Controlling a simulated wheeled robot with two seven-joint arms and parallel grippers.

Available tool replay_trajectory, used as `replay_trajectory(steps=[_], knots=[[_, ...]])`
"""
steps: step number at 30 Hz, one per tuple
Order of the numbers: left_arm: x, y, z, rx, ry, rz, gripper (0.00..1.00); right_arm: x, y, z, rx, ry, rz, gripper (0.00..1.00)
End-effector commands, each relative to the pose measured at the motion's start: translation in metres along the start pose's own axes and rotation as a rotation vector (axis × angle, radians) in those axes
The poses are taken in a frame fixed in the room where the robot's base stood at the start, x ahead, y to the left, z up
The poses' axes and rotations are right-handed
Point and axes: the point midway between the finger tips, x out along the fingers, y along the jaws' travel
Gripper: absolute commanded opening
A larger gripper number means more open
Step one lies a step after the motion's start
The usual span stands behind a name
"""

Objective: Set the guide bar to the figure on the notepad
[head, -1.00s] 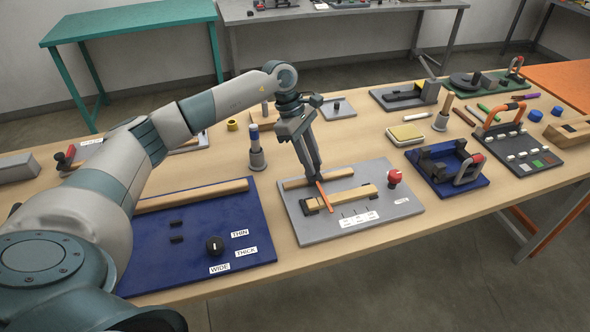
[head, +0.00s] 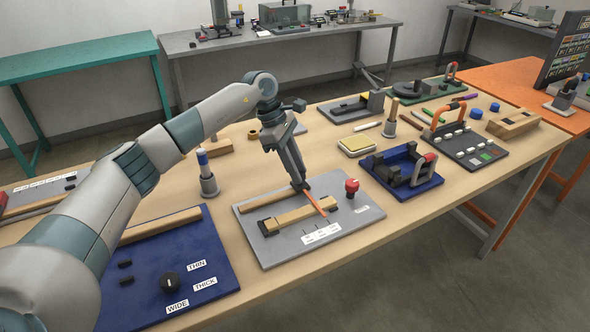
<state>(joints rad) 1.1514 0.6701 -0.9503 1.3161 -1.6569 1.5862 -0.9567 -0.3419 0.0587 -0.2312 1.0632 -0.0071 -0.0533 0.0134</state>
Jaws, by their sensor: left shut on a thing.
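A grey board (head: 275,252) carries a light wood block (head: 290,219) with a black left end. A thin orange bar (head: 317,205), apparently the guide bar, lies across this block toward its right end. My left gripper (head: 303,187) points down and is shut on the far end of the orange bar. The white scale labels (head: 321,234) lie in front of the block, too small to read. A red knob (head: 352,187) stands at the board's right. A pale yellow pad (head: 357,145), possibly the notepad, lies behind; no figure is legible on it. My right gripper is out of view.
A blue board (head: 215,270) with a black knob lies to the left, partly behind my left arm. A blue fixture (head: 400,172) stands close on the right. A grey holder with a blue-topped tool (head: 208,178) stands behind left. Bare table shows along the front edge.

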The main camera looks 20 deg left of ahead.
Motion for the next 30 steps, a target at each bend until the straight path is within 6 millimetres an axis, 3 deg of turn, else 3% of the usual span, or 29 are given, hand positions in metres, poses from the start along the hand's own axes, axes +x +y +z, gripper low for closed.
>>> replay_trajectory(steps=[1,3,17,26,30], knots=[[-0.001,0.001,0.000,0.000,-0.001,0.002,0.27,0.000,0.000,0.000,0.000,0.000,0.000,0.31],[-0.001,0.001,0.000,0.000,-0.001,0.002,0.43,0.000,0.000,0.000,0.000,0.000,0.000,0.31],[-0.005,0.000,0.000,0.000,-0.001,0.002,0.43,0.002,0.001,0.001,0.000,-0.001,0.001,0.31],[-0.040,0.001,-0.001,0.000,-0.001,0.005,0.43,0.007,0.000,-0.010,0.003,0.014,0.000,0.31],[-0.067,0.001,-0.001,0.000,0.000,0.005,0.43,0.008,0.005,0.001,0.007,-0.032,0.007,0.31]])
